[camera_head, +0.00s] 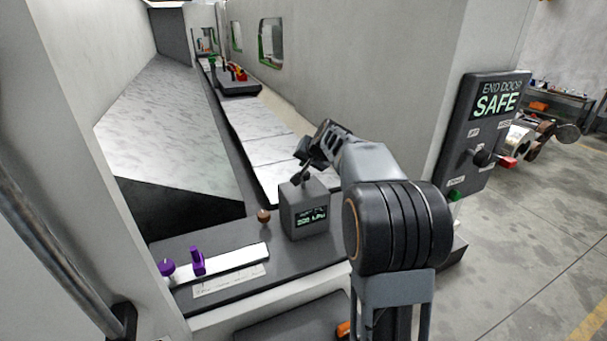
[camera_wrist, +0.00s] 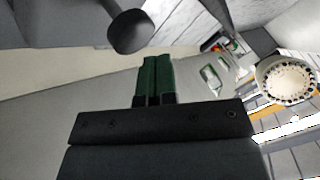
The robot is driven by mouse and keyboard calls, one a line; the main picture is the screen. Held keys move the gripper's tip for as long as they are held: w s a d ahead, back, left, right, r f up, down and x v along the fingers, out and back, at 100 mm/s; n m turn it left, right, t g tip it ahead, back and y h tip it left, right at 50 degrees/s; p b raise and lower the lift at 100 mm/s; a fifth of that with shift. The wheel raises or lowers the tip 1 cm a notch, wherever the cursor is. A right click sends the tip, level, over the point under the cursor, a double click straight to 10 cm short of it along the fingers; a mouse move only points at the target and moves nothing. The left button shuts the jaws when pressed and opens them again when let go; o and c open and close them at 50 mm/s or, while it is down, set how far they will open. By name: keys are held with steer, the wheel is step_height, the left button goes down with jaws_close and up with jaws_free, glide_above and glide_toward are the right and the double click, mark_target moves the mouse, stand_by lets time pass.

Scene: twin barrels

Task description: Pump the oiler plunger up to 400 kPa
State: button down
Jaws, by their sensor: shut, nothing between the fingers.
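The oiler is a dark grey box (camera_head: 305,215) on the ledge in the head view. Its green display (camera_head: 311,217) seems to read about 200 kPa, but the digits are blurred. The plunger (camera_head: 299,178) sits on top of the box, partly hidden by my gripper. In the wrist view a dark round knob (camera_wrist: 130,32), apparently the plunger's, shows above and left of the fingertips. My gripper (camera_wrist: 155,58) has its green fingers shut together with nothing between them. In the head view it is over the box, close to the plunger; contact cannot be told.
A brown knob (camera_head: 264,216) stands left of the box. A white strip with purple pieces (camera_head: 198,261) lies further left. A dark panel reading END DOOR SAFE (camera_head: 485,135) with a red-tipped lever is on the right. The wall stands close behind my arm.

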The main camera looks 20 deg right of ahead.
steer(key=shift+f, duration=0.15)
steer(key=shift+f+b, duration=0.3)
steer(key=shift+b, duration=0.15)
steer(key=shift+f+b, duration=1)
steer(key=shift+f, duration=0.15)
stand_by(0.9)
steer(key=shift+r, duration=0.1)
stand_by(0.3)
steer(key=shift+r+p, duration=1.1)
steer(key=shift+r, duration=0.4)
steer(key=shift+r+p, duration=1.9)
steer(key=shift+r, duration=0.6)
